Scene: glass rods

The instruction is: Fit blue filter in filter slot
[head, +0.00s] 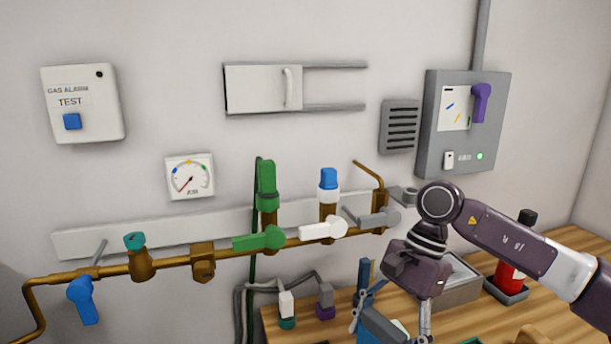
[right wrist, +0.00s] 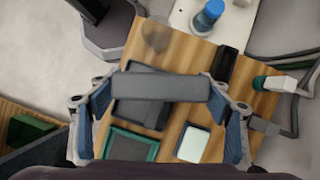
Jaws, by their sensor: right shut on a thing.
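My right gripper (head: 388,322) is shut on a flat piece above the wooden bench, at the bottom of the head view. In the right wrist view the gripper (right wrist: 162,87) spans a grey bar-like edge (right wrist: 162,88) of the held piece, one blue finger at each end. No filter slot can be clearly made out. A white sliding panel (head: 262,88) with a handle sits between wall rails. My left gripper is not in view.
On the bench (head: 560,265) lie a green-framed panel (right wrist: 130,144), a pale panel (right wrist: 193,143) and a dark framed piece (right wrist: 126,112). Brass pipes with valves (head: 203,262) run along the wall; a grey box (head: 465,125) hangs right.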

